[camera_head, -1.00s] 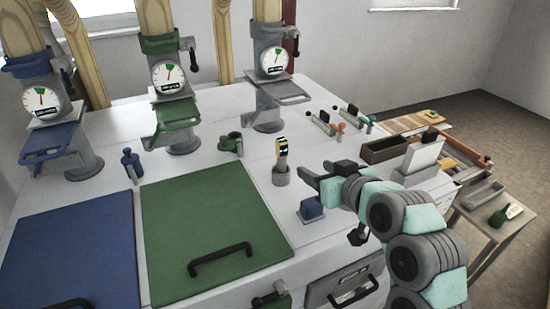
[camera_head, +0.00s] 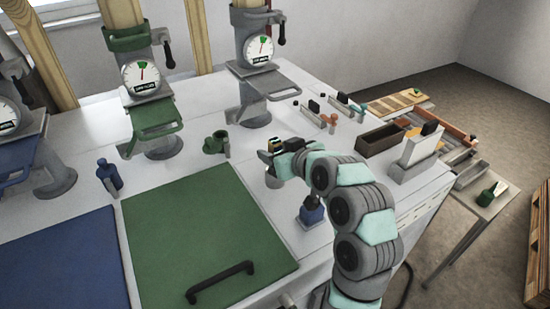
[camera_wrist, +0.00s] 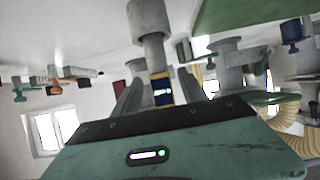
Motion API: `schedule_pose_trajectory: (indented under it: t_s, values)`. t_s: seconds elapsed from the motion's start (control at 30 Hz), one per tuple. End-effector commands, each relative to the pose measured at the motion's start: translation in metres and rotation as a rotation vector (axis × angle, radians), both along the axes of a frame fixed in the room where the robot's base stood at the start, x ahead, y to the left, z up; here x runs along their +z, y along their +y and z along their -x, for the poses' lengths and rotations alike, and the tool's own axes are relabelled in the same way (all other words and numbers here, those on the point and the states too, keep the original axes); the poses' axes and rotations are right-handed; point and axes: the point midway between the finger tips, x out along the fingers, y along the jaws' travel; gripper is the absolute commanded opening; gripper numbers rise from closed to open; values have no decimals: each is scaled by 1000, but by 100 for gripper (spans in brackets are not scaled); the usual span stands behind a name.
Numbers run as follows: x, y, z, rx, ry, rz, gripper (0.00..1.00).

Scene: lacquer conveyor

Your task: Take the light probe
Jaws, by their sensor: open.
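The light probe is a small yellow and dark handheld device with a lit green display. It stands in a grey cylindrical holder on the white bench. In the head view only the top of the probe (camera_head: 275,144) shows beside my gripper (camera_head: 268,158), and the holder (camera_head: 273,181) is partly covered. The wrist view is upside down; there the probe (camera_wrist: 161,92) lies between the two fingers of my gripper (camera_wrist: 160,82), with the holder (camera_wrist: 148,20) beyond it. The fingers are apart, with gaps visible beside the probe.
A blue block-based stand (camera_head: 311,211) is close beside my arm. Gauge columns (camera_head: 255,85) stand behind. A brown open box (camera_head: 385,138) is at right.

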Motion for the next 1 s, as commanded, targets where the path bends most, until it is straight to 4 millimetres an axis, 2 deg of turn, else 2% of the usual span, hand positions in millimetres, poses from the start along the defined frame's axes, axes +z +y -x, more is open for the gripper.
schedule_pose_trajectory:
  t_s: [0.07, 0.2, 0.47, 1.0]
  values:
    - [-5, 10, -8, 3, 6, 2, 50]
    - [-12, 16, -20, 3, 2, 0, 50]
    - [-15, 16, -23, 0, 1, 0, 50]
    - [-15, 16, -23, 0, 1, 0, 7]
